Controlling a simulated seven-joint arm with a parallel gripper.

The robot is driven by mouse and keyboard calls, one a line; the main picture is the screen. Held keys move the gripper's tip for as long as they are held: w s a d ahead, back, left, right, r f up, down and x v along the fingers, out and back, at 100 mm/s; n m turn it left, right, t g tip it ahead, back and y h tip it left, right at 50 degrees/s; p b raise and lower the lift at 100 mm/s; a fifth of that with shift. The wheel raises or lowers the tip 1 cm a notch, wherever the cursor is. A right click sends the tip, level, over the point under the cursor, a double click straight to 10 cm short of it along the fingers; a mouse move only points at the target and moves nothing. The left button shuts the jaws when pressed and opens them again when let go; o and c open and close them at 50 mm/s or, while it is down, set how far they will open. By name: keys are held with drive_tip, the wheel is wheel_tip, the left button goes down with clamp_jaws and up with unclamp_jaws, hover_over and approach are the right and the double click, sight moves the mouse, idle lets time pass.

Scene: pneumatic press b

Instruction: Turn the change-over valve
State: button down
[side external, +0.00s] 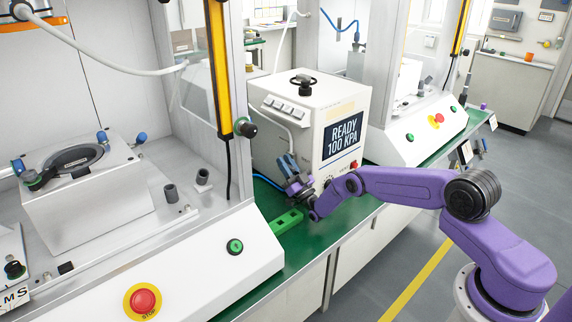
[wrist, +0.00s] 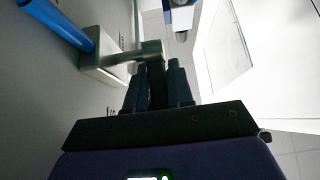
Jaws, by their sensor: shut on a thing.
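The change-over valve (wrist: 97,68) shows in the wrist view as a grey block on a pale panel, with a blue tube running into it. A grey metal lever (wrist: 130,57) reaches right from it to my fingertips. My gripper (wrist: 156,70) is shut on the lever's end; the dark fingers partly cover it. In the side view my gripper (side external: 287,163) is close to the front-left side of the white press unit (side external: 285,135), fingers pointing up. I cannot make out the valve there, and the exact lever angle is unclear.
The unit's screen (side external: 342,136) reads "READY 100 KPA". A white press station with a red stop button (side external: 142,299) stands at left; another station (side external: 425,125) stands behind at right.

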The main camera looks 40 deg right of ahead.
drive_tip(key=c, duration=1.1)
unclamp_jaws()
drive_tip(key=shift+r+g, duration=0.15)
drive_tip(key=shift+g, duration=0.15)
drive_tip(key=shift+w+r+g, duration=0.2)
drive_tip(key=shift+g, duration=0.65)
drive_tip(key=shift+w+r+g, duration=0.15)
drive_tip(key=shift+g, duration=0.7)
drive_tip(key=g, duration=0.3)
drive_tip(key=shift+w+r, duration=0.3)
drive_tip(key=shift+w, duration=0.1)
drive_tip(key=s, duration=1.7)
drive_tip(key=shift+s+f, duration=0.15)
drive_tip(key=shift+s, duration=0.1)
